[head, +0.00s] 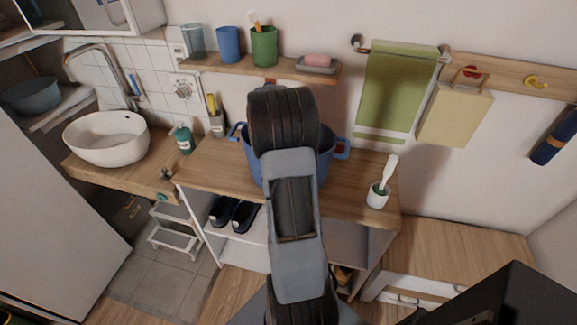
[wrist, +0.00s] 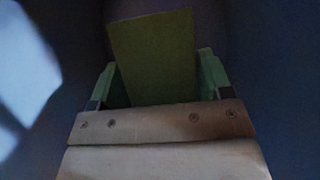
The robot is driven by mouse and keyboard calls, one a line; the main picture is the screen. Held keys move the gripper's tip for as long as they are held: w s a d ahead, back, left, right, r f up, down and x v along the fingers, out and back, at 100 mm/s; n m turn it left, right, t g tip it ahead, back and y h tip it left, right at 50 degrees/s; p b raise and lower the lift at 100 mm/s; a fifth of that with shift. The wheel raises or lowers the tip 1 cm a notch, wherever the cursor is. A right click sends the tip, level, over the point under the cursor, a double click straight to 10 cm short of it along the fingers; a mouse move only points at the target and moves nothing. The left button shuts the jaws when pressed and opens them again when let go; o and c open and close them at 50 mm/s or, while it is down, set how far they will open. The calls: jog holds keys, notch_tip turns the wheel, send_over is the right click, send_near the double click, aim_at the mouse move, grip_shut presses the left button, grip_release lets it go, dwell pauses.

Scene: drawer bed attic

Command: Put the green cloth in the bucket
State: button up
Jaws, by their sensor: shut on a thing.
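The blue bucket (head: 328,160) stands on the wooden counter, mostly hidden behind my arm. In the wrist view dark blue bucket walls (wrist: 275,70) surround my gripper (wrist: 157,75), which points down inside it. A flat green cloth (wrist: 152,45) is held between the green fingers, its edge standing out past them. The gripper is shut on this cloth. My gripper is hidden by my arm in the head view. It is too dark to tell how far the cloth is from the bucket floor.
A shelf with cups (head: 264,47) is above; a white basin (head: 106,138) is left.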

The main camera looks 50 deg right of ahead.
jog(key=shift+f, duration=2.45)
jog(key=shift+f, duration=0.2)
jog(key=o, duration=0.7)
jog(key=shift+c, duration=0.2)
jog(key=v, duration=1.2)
jog(key=shift+r, duration=0.2)
